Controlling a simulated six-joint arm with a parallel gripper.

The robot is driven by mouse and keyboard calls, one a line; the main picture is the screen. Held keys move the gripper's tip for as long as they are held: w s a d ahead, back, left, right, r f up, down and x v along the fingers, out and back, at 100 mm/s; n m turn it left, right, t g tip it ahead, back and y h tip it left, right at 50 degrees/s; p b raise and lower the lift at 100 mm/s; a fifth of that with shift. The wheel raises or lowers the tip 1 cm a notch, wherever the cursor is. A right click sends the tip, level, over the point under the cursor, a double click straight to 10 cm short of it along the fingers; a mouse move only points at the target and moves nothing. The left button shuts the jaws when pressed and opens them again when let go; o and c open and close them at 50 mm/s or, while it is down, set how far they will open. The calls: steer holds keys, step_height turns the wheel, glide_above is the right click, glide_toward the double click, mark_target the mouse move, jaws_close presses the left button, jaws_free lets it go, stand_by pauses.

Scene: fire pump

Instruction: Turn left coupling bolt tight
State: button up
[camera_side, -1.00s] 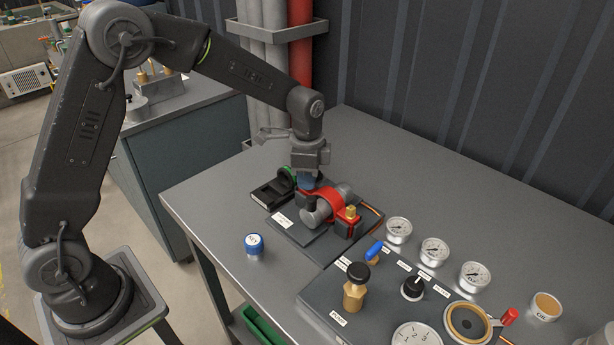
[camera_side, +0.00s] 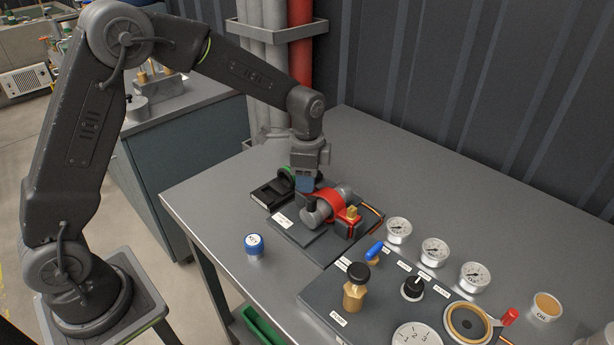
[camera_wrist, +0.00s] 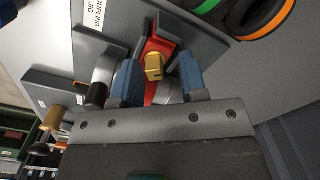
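The red coupling clamp (camera_side: 332,204) sits around a grey pipe on the jig plate. A brass bolt (camera_side: 351,213) stands at its right end in the side view. My gripper (camera_side: 305,186) points down at the clamp's left end and hides that end there. In the wrist view, a brass bolt (camera_wrist: 154,67) on the red clamp's far end, the left one, shows between the blue fingertips of my gripper (camera_wrist: 158,80). The fingers stand apart, with a visible gap on each side of the bolt. The right bolt is not visible in the wrist view.
A black part with a green ring (camera_side: 284,180) lies just left of the clamp. A blue-capped container (camera_side: 254,244) stands near the front edge. A control panel (camera_side: 322,293) with a brass valve, a blue lever and gauges is on the right. The table's back is clear.

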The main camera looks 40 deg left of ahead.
steer(key=shift+r, duration=4.05)
steer(key=shift+s, duration=0.1)
steer(key=s+r+n+t, duration=0.2)
steer(key=s+n, duration=0.1)
steer(key=s, duration=0.5)
steer(key=s+a+r+n+t, duration=0.1)
steer(key=s+r+n, duration=0.2)
steer(key=s, duration=0.5)
steer(key=s+r+n+t, duration=0.2)
steer(key=s+n, duration=0.2)
steer(key=s, duration=0.5)
steer(key=shift+a+r+n+t, duration=0.2)
steer(key=shift+n+t, duration=0.1)
steer(key=shift+n, duration=0.1)
